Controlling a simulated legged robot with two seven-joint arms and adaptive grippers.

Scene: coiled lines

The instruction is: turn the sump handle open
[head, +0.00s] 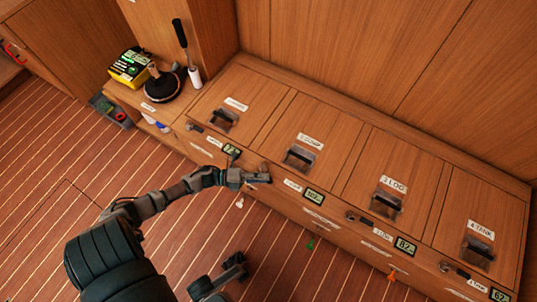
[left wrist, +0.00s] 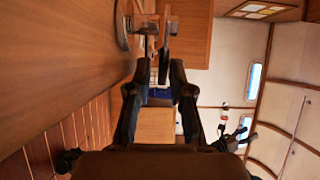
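The sump lid (head: 299,156), whose label appears to read "2 SUMP", is the second from the left on the wooden locker. My left gripper (head: 262,177) is at the locker front below this lid, where the sump handle would sit, and covers most of that spot. In the left wrist view the fingers (left wrist: 155,45) point at a round grey metal disc (left wrist: 122,25) with a bar beside it. The fingertips are close together near the bar; whether they grip it is unclear. My right gripper (head: 238,265) is low over the floor, away from the locker, its opening unclear.
Similar dark handles show on the front at the first (head: 195,127), third (head: 358,218) and fourth (head: 455,270) lids. Small green displays (head: 314,195) sit beside the handles. The striped floor (head: 60,150) is largely clear.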

